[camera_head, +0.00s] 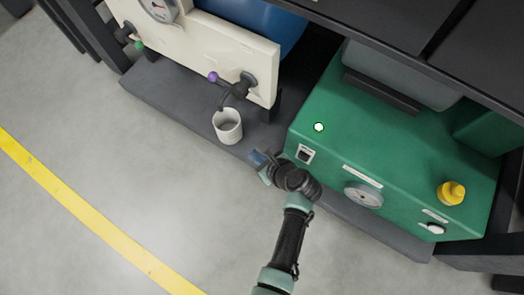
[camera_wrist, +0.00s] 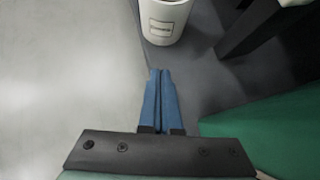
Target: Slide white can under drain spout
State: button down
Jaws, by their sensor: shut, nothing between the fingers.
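The white can (camera_head: 228,128) stands upright on the dark shelf near its front edge, just below the dark drain spout (camera_head: 227,99) in the head view. The spout's end is close to the can's rim; I cannot tell whether it is over the opening. In the wrist view the can (camera_wrist: 165,22) is at the top, with a label on its side and its rim cut off by the frame. My gripper (camera_head: 257,158) is shut and empty, to the lower right of the can and apart from it. Its blue fingers (camera_wrist: 160,72) point toward the can in the wrist view.
A green machine (camera_head: 392,160) with a dial and a yellow knob (camera_head: 451,192) stands close on the right of my gripper. A cream panel (camera_head: 190,42) with a gauge and a purple-tipped valve handle (camera_head: 213,77) is behind the can. Open floor (camera_head: 120,170) lies left.

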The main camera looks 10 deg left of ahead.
aim_at(237, 139)
jog(key=b+x, duration=0.3)
jog(key=x, duration=0.1)
jog(key=shift+a+f, duration=0.1)
jog(key=shift+f, duration=0.2)
jog(key=shift+w+a+r+b, duration=0.2)
jog(key=shift+w+a+b, duration=0.55)
jog(key=shift+a+b, duration=0.1)
jog(key=shift+w+a+r+b, duration=0.2)
jog(key=shift+w+a+b, duration=0.25)
jog(key=shift+a, duration=0.1)
jog(key=shift+r, duration=0.15)
